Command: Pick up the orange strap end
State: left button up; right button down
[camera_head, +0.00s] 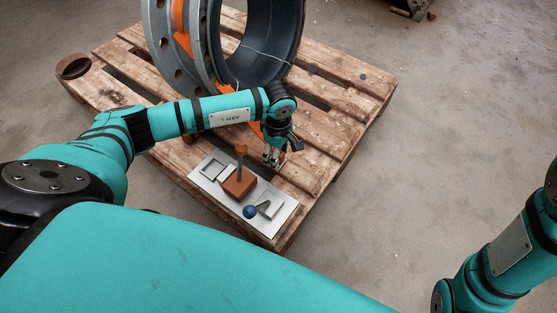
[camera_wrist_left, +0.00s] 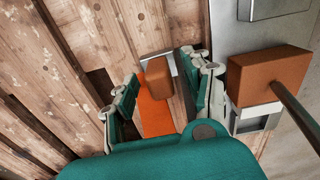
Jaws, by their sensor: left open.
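The orange strap (camera_head: 181,42) runs over the flange of a large rubber-lined pipe (camera_head: 257,45), and another part of it shows below the pipe, behind my arm. In the left wrist view, a flat orange strap length (camera_wrist_left: 154,117) with a brown block-like end (camera_wrist_left: 159,77) lies between the fingers of my left gripper (camera_wrist_left: 158,72). The fingers are apart, one on each side of it; I cannot tell whether either touches. In the head view my left gripper (camera_head: 271,158) points down over the pallet, beside the metal plate. My right gripper is out of view.
The wooden pallet (camera_head: 350,98) carries the pipe. A light metal plate (camera_head: 277,222) on its near edge holds a brown block with an upright rod (camera_head: 240,180), square frames and a blue ball (camera_head: 250,212). A rusty ring (camera_head: 73,67) sits at the left corner.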

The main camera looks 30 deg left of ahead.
pick_arm(q)
grip_shut()
dwell(0.3)
